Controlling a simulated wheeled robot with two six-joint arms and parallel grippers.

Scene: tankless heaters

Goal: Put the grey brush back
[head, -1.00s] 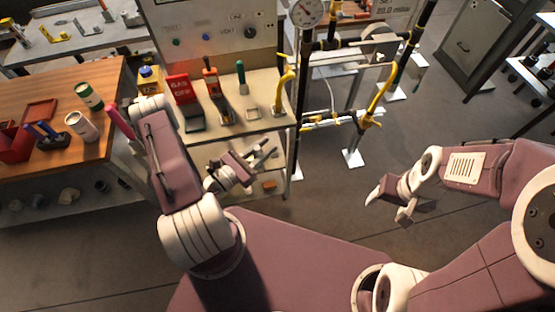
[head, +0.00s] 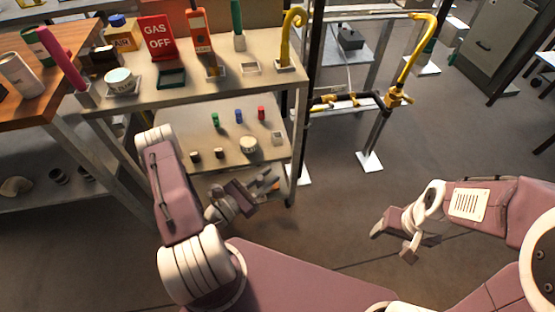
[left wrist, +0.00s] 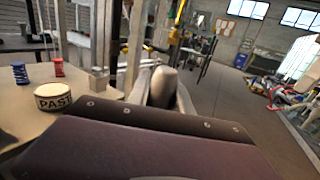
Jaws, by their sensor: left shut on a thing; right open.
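My left gripper (head: 266,183) is low in front of the bench's lower shelf, in the head view. It is shut on a grey rounded thing, which shows between the fingers in the left wrist view (left wrist: 162,88). I take it to be the grey brush; its bristles are not visible. An empty white square holder (head: 250,68) is on the upper shelf (head: 118,98), between the green-handled tool (head: 238,26) and the yellow hooked tool (head: 290,38). My right gripper (head: 394,241) is open and empty over the floor at right.
The lower shelf (head: 177,128) holds small coloured spools, a round paste tin (head: 248,145) and a small white holder (head: 277,138). A red GAS OFF sign (head: 157,38) stands on the upper shelf. Yellow and black pipework (head: 385,98) stands to the right, with clear floor before it.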

